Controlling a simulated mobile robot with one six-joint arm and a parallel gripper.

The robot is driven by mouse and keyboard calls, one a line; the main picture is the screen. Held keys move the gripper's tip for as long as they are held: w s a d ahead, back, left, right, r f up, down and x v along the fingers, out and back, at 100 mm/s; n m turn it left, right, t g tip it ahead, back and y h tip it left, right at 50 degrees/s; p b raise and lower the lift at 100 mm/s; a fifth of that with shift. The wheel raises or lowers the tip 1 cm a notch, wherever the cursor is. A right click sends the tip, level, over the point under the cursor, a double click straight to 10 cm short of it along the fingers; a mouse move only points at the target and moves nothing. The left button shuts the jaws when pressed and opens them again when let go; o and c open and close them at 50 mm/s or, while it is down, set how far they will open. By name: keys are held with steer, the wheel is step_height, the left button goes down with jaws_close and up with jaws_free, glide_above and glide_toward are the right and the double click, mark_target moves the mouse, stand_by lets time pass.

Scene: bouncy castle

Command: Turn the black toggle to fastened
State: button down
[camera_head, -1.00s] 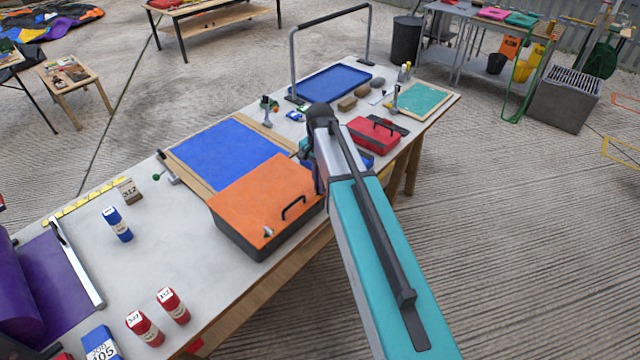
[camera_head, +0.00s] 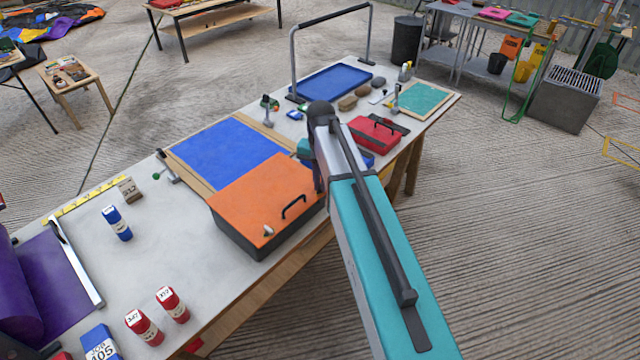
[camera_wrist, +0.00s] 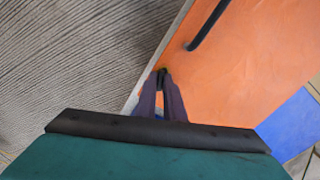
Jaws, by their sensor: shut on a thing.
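An orange-lidded case (camera_head: 255,190) with dark sides and a black carry handle (camera_head: 293,207) lies on the near edge of the long table. Its lid also fills the right of the wrist view (camera_wrist: 255,70). My gripper (camera_wrist: 161,74) is at the lid's edge, its two purple fingers close together around a small dark piece, which fits the black toggle (camera_wrist: 161,80). The fingers hide most of it, so its angle cannot be read. In the head view my arm hides the fingertips and the toggle. A small pale fitting (camera_head: 268,230) sits on the lid's near corner.
A blue panel (camera_head: 225,150) lies behind the case. A red toolbox (camera_head: 374,133) stands to the right past my wrist. Red bottles (camera_head: 172,304) and a blue bottle (camera_head: 117,222) stand at left. The floor on the table's near side is clear.

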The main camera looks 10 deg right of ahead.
steer(key=n, duration=0.7)
steer(key=shift+b, duration=0.3)
steer(key=n, duration=0.6)
steer(key=shift+n, duration=0.3)
steer(key=c, duration=1.9)
jaws_free()
steer(key=shift+o, duration=0.2)
steer(key=shift+r, duration=0.2)
step_height(320, 180, up, 14)
steer(key=b, duration=0.3)
steer(key=shift+f+b, duration=0.25)
steer(key=shift+b, duration=0.05)
